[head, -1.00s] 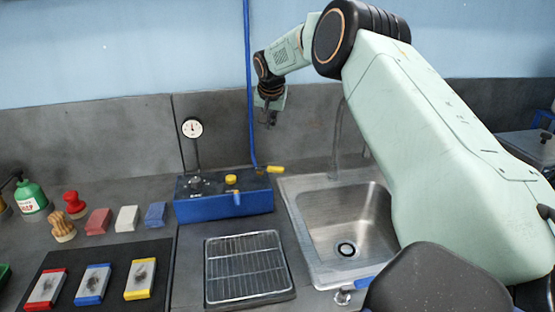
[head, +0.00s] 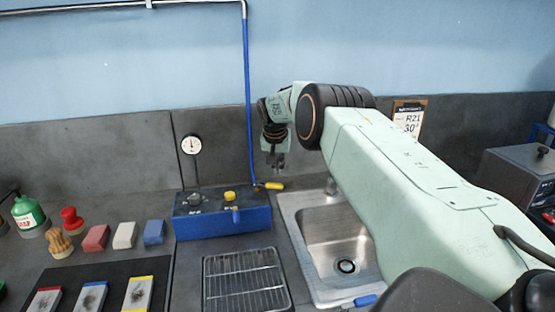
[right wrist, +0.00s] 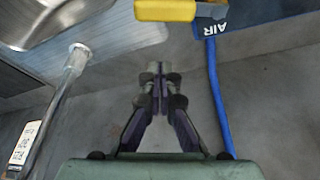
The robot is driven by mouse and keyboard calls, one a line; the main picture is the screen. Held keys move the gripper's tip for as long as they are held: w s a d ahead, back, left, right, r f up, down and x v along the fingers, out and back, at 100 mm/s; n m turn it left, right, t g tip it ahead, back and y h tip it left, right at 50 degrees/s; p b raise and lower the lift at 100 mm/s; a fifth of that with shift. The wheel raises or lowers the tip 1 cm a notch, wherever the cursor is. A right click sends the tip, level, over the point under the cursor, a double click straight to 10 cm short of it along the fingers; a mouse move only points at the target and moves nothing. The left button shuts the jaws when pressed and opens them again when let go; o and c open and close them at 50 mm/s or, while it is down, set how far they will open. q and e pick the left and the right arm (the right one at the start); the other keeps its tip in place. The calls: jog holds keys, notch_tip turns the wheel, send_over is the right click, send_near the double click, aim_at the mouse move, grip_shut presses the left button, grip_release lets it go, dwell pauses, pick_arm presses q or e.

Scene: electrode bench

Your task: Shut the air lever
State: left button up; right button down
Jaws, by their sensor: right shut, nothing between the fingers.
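The air lever is a yellow handle (head: 273,186) at the foot of the blue air hose (head: 247,100), by the back right corner of the blue box (head: 222,224). It sticks out to the right, across the hose. In the right wrist view the yellow lever (right wrist: 165,10) lies at the top edge, beside a blue face marked AIR (right wrist: 262,14). My right gripper (head: 277,170) points down just above the lever in the head view. Its fingertips (right wrist: 160,70) are together and empty, apart from the lever. My left gripper is not in view.
A wire rack (head: 244,281) lies in front. A gauge (head: 191,145) stands behind the box. Stamps and coloured blocks (head: 125,235) are at the left.

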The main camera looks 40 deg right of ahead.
aim_at(270, 186)
jog(key=shift+s+a+f+p, duration=0.4)
jog(key=shift+s+a+p, duration=0.15)
jog(key=shift+a, duration=0.15)
jog(key=shift+s+a+f+p, duration=0.4)
jog(key=shift+s+a+p, duration=0.15)
jog(key=shift+a, duration=0.1)
jog(key=shift+a, duration=0.15)
